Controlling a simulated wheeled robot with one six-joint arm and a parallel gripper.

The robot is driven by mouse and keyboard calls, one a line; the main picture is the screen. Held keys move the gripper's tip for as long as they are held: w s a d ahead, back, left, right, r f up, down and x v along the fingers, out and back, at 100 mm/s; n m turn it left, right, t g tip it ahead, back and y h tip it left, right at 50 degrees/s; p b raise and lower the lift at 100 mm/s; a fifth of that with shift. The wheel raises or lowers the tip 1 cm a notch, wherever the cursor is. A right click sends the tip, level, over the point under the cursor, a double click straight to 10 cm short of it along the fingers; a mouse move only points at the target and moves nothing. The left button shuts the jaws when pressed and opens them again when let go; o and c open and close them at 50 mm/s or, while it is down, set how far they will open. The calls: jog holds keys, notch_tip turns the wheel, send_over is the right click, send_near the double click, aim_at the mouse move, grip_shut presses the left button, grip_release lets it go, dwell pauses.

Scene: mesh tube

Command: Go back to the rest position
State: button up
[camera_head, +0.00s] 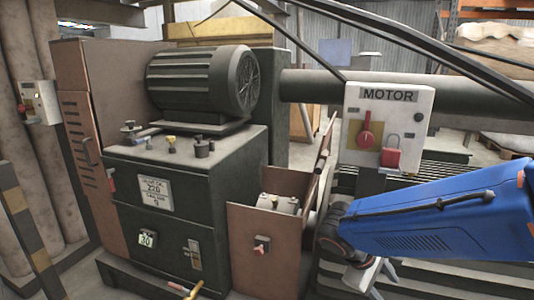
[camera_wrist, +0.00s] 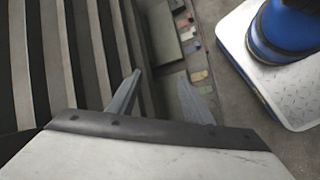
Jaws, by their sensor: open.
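My gripper (camera_head: 384,280) is at the lower right in the head view, below the MOTOR control box (camera_head: 389,122) and apart from it. In the wrist view my gripper (camera_wrist: 162,97) shows two grey fingers spread apart with nothing between them. My blue arm comes in from the right in the head view. The MOTOR box is pale, with a red rotary switch (camera_head: 367,130) and a red padlock (camera_head: 391,158) on its front.
A dark green machine cabinet (camera_head: 215,180) carries a large motor (camera_head: 198,80). An open brown box (camera_head: 262,230) stands left of my gripper. Slatted metal (camera_wrist: 70,55) lies left of the fingers in the wrist view. Bare floor (camera_wrist: 222,70) shows beside my base.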

jog(key=s+r+m+t+y, duration=0.3)
jog(key=s+r+m+y, duration=0.3)
jog(key=s, duration=0.4)
jog(key=shift+s+a+m+t+y, duration=0.3)
jog(key=shift+m+y, duration=0.3)
jog(key=shift+m, duration=0.6)
jog(key=shift+c, duration=0.7)
dwell(0.3)
